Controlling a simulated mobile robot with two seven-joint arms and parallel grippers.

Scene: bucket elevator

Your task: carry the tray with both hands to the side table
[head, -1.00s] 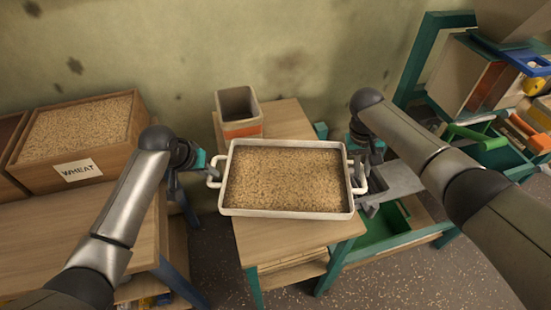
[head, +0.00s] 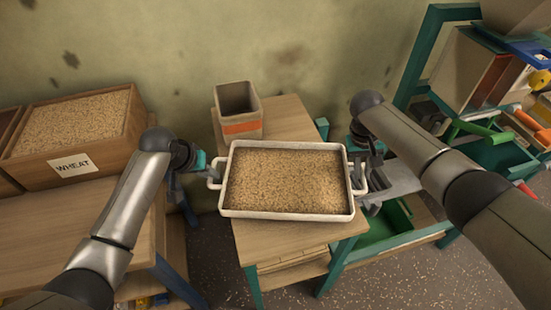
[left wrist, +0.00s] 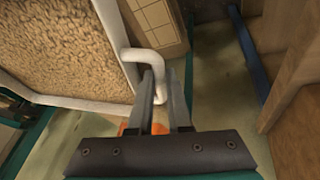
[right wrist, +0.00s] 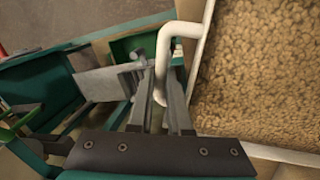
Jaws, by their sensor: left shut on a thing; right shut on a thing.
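The tray (head: 285,214) is white-rimmed, rectangular and filled with grain, and it looks about level in the head view. My left gripper (head: 211,176) is shut on its left handle, a white bent bar (left wrist: 146,55) in the left wrist view. My right gripper (head: 363,187) is shut on the right handle, which shows in the right wrist view (right wrist: 166,50). The tray overlaps a small wooden table (head: 285,120) with blue-green legs. I cannot tell whether the tray rests on it or is held just above.
An open square bin (head: 240,128) with an orange band stands on the table just behind the tray. A wooden wheat box (head: 118,148) sits on a bench (head: 60,240) at left. Green-framed machinery (head: 425,70) stands at right. Speckled floor (head: 400,280) shows at front right.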

